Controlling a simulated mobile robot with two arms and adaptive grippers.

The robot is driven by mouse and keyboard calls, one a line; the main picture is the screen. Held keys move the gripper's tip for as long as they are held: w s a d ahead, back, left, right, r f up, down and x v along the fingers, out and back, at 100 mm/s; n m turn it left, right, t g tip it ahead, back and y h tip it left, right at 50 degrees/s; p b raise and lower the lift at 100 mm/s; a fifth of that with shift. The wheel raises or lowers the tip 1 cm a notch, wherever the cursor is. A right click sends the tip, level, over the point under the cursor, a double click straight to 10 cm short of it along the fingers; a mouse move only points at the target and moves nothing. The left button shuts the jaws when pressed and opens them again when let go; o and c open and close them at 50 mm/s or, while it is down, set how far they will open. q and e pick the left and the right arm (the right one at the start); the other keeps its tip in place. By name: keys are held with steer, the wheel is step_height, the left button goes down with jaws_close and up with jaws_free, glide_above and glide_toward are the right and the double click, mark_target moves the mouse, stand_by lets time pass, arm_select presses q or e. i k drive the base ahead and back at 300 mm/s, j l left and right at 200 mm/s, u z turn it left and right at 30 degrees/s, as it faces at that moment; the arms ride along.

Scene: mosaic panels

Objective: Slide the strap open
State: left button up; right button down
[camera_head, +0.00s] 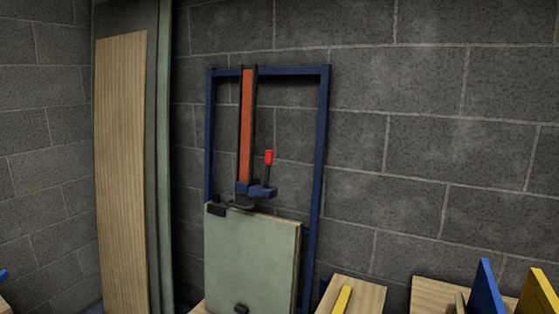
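An orange-red strap-like strip (247,125) runs upright between dark side rails inside a blue rectangular frame (322,140) against the wall. At its lower end is a blue and dark clamp-like block (243,190). A handle with a red tip (268,158) stands up just right of the block. Below it, a pale green panel (248,262) stands upright, with a black clip at its top left corner and another near its bottom. Whether the block touches the panel is hard to tell. Neither of my grippers shows in this view.
Tall wooden and greenish boards (122,170) lean at the left against the grey block wall (430,170). At the lower right are wooden pieces (365,292), a blue panel (486,290) and a yellow panel (538,294). The space directly before the orange strip looks clear.

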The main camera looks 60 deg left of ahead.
mark_target(242, 201)
steer(key=u, duration=2.3)
